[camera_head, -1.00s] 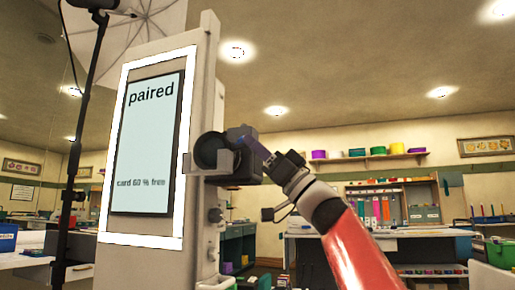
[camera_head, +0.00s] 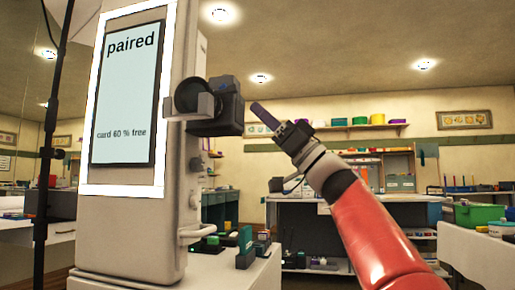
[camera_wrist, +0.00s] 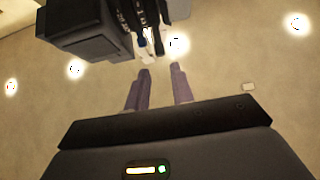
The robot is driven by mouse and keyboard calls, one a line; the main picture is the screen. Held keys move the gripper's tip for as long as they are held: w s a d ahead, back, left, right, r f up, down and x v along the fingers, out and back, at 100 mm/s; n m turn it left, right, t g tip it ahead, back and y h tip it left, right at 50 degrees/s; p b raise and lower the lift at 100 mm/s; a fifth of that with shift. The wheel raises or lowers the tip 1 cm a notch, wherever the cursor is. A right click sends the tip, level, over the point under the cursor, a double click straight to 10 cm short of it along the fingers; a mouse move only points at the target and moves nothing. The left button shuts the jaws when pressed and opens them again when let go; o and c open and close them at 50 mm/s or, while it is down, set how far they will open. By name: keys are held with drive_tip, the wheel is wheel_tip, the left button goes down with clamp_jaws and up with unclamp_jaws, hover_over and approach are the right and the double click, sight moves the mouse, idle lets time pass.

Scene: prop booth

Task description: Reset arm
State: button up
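My gripper (camera_head: 257,107) is at the end of my red arm, right of the black camera (camera_head: 222,108) on the booth's white column. In the head view a gap of wall shows between the purple fingertips and the camera. In the wrist view my gripper (camera_wrist: 161,69) has its two fingers apart with nothing between them. The dark camera body (camera_wrist: 85,28) shows there at the upper left, beyond the fingertips.
The booth's lit screen (camera_head: 125,92) reads "paired" and "card 60 % free". A black stand pole (camera_head: 48,130) is at the left. A booth shelf (camera_head: 235,274) holds small green items. A workbench (camera_head: 320,212) stands behind my arm.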

drive_tip(key=s+a+f+m+h+p, duration=0.1)
drive_tip(key=s+f+m+h+p, duration=0.15)
drive_tip(key=f+h, duration=0.35)
drive_tip(key=s+a+f+m+h+p, duration=0.15)
drive_tip(key=f+m+h, duration=0.25)
drive_tip(key=f, duration=0.5)
drive_tip(key=s+a+f+m+h+p, duration=0.25)
drive_tip(key=f+m+h, duration=0.2)
drive_tip(key=f, duration=0.25)
drive_tip(key=s+d+f+m+g+h+p, duration=0.1)
drive_tip(key=s+d+f+h, duration=0.2)
drive_tip(key=s+f, duration=0.3)
drive_tip(key=s+d+f+m+g+h+p, duration=0.1)
drive_tip(key=s+d+f+h, duration=0.3)
drive_tip(key=f, duration=0.7)
drive_tip(key=s+d+f+m+g+h+p, duration=0.1)
drive_tip(key=s+d+f+h+p, duration=0.2)
drive_tip(key=s+d+f, duration=0.3)
wheel_tip(320, 180, down, 3)
drive_tip(key=shift+s+d+r+g+h, duration=0.15)
drive_tip(key=shift+s+d+g+h, duration=0.25)
drive_tip(key=shift+s, duration=0.4)
drive_tip(key=shift+a, duration=0.2)
